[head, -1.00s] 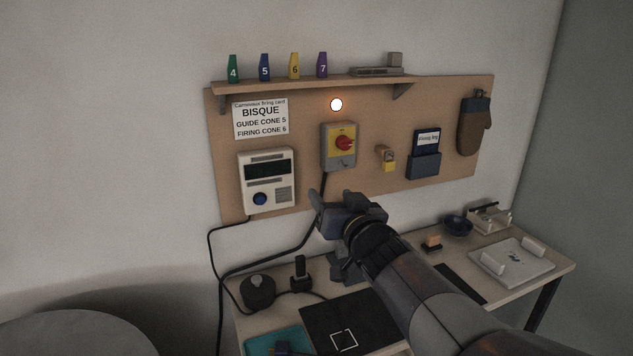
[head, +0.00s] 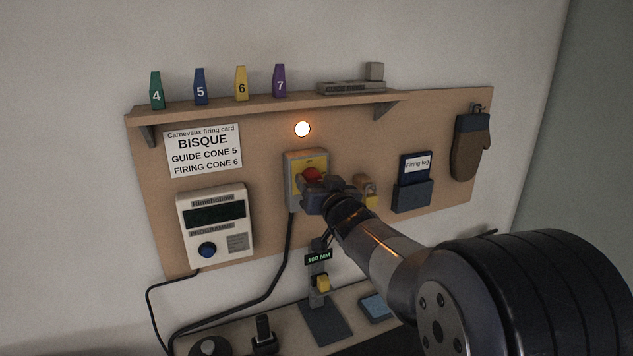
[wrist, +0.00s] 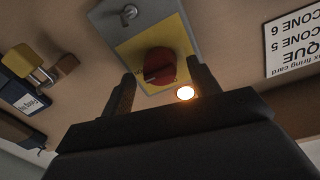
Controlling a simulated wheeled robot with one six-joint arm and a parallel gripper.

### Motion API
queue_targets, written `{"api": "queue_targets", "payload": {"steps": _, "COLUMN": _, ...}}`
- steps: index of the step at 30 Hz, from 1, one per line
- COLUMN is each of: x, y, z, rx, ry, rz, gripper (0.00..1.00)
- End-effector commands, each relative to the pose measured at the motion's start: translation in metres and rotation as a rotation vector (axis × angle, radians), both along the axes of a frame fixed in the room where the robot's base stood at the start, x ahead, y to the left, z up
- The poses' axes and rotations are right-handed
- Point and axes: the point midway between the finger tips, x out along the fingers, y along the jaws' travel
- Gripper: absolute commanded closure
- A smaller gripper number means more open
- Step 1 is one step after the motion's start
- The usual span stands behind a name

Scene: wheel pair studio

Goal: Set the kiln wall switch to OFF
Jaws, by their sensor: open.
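The kiln wall switch is a grey box with a yellow plate (head: 294,166) and a red rotary knob (head: 312,174), mounted on the brown wall board. In the wrist view the switch's yellow plate (wrist: 130,46) and red knob (wrist: 160,66) appear upside down. My gripper (head: 318,188) is in front of the switch. In the wrist view my gripper (wrist: 162,88) is open, with one finger on each side of the knob, and I see no contact. The knob's marked position is too small to read. My gripper hides the lower part of the switch in the head view.
A lit orange lamp (head: 302,129) glows above the switch. A padlock (head: 371,199) hangs close to its right, and a controller (head: 216,225) is at left. A shelf (head: 220,107) with numbered cones is above. A gauge stand marked 100 MM (head: 321,300) stands below.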

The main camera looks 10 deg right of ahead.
Motion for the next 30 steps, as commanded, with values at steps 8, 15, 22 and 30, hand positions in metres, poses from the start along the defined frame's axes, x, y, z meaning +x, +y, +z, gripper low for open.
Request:
{"api": "queue_targets", "payload": {"steps": 8, "x": 0.0055, "y": 0.0008, "z": 0.0002, "rx": 0.000, "ry": -0.001, "rz": 0.000, "gripper": 0.42}}
{"api": "queue_targets", "payload": {"steps": 15, "x": 0.0052, "y": 0.0009, "z": 0.0002, "rx": 0.000, "ry": -0.001, "rz": 0.000, "gripper": 0.53}}
{"api": "queue_targets", "payload": {"steps": 22, "x": 0.0052, "y": 0.0009, "z": 0.0002, "rx": 0.000, "ry": -0.001, "rz": 0.000, "gripper": 0.72}}
{"api": "queue_targets", "payload": {"steps": 30, "x": 0.0051, "y": 0.0009, "z": 0.0000, "rx": -0.001, "ry": -0.001, "rz": 0.000, "gripper": 0.86}}
